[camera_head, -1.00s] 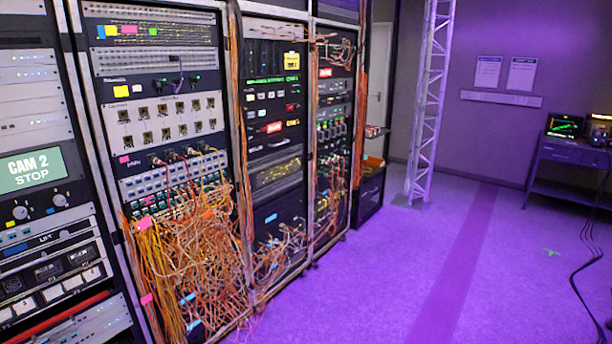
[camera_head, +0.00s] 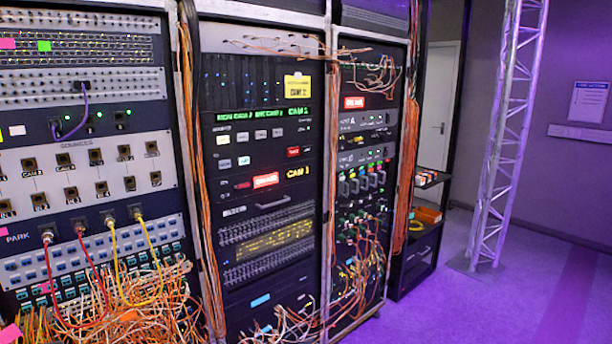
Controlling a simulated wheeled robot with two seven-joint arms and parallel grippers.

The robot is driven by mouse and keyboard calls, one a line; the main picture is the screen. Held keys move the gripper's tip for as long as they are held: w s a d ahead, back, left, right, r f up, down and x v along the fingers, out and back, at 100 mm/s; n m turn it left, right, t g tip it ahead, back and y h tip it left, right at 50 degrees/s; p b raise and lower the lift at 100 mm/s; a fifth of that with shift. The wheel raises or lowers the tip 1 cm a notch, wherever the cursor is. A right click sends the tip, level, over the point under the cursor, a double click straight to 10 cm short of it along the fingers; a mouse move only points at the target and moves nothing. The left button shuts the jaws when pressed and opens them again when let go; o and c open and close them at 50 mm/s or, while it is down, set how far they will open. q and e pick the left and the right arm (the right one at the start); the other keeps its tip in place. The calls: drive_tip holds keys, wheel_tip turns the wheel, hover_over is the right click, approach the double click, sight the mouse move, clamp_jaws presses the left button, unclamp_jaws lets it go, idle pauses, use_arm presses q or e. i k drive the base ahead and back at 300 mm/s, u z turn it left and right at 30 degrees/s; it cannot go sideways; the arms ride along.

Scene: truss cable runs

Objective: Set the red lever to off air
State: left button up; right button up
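No red lever can be made out for certain. A small red piece (camera_head: 242,185) sits on the black panel of the middle rack (camera_head: 258,215), left of a lit red sign (camera_head: 265,180). It is too small to tell whether it is a lever or how it is set. A red block (camera_head: 293,152) sits higher on the same rack, right of several pale buttons. The right rack has another lit red sign (camera_head: 354,102) and a row of small levers or knobs (camera_head: 362,184) whose colours are unclear. Neither of my grippers is in view.
A patch bay with tangled orange cables (camera_head: 150,310) fills the lower left. Loose cables (camera_head: 285,325) hang low on the middle rack. A dark shelf unit (camera_head: 415,265) and a metal truss (camera_head: 507,140) stand to the right. The purple floor (camera_head: 470,310) there is clear.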

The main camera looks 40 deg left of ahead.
sight(246, 185)
drive_tip(key=u, duration=0.2)
drive_tip(key=i, duration=1.95)
drive_tip(key=u, duration=1.85)
drive_tip(key=i, duration=0.95)
drive_tip(key=u, duration=0.8)
